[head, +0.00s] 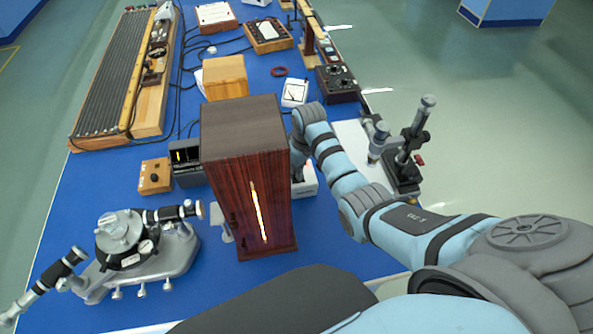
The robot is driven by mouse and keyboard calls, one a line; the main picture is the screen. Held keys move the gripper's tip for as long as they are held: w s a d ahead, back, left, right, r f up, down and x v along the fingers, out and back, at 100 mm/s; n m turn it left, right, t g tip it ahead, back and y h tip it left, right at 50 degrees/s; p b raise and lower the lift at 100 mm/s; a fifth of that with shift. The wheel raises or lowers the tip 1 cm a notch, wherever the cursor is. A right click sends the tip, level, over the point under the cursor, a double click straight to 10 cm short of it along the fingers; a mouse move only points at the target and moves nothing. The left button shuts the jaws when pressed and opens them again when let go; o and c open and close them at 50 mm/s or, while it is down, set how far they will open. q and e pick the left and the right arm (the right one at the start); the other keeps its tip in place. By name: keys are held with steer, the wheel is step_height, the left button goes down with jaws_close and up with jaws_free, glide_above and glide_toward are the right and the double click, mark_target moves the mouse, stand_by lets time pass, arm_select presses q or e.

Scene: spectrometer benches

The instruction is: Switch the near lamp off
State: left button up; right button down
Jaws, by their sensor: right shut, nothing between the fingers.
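The near lamp appears to be the tall dark-red wooden housing (240,170) at the middle of the blue bench, with a bright glowing vertical slit (258,212) in its front. My right arm comes in from the right and bends down behind the housing's right side. My right gripper (300,172) is shut and empty, pointing down beside the housing, partly hidden by it. A small white device (308,184) sits under it; I cannot tell whether they touch. My left gripper is not in view.
A spectrometer (130,240) stands front left. A black supply unit (186,165) and small wooden box (154,176) are left of the housing. A light wooden box (224,78) is behind. A microscope-like stand (404,165) is right of my arm. Bare blue surface (90,195) lies left.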

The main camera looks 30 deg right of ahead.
steer(key=shift+f, duration=0.15)
step_height(320, 180, up, 3)
steer(key=p, duration=0.3)
steer(key=shift+w+r, duration=0.1)
steer(key=shift+r, duration=1.95)
